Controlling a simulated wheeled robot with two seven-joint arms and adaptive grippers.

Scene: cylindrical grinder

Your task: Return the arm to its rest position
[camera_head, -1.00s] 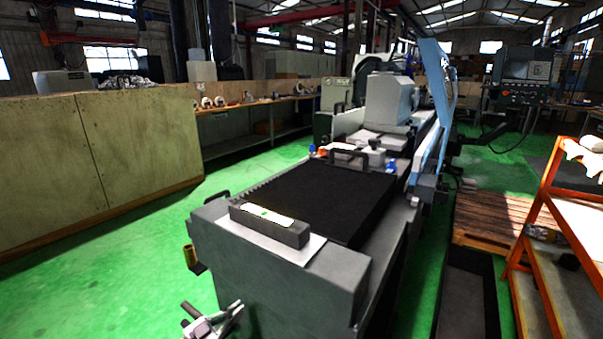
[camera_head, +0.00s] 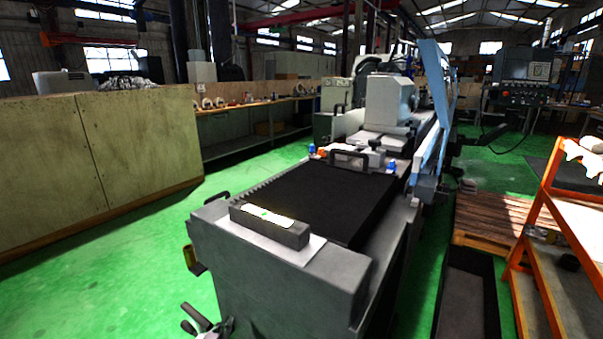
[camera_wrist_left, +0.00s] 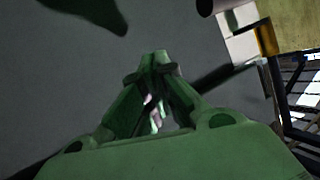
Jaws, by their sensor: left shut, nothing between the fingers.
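My left gripper (camera_head: 205,325) shows only in part at the bottom edge of the head view, left of the near end of the grinder (camera_head: 275,290). In the left wrist view its fingers (camera_wrist_left: 155,65) come together at the tips, shut and empty. A grey surface fills most of the wrist view behind them. My right gripper is in neither view.
A dark block with a light top (camera_head: 268,223) lies on the grinder's near end, in front of the black bed cover (camera_head: 325,198). A wooden pallet (camera_head: 490,222) and an orange-framed shelf (camera_head: 545,215) stand at the right. Green floor (camera_head: 110,280) is clear at the left.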

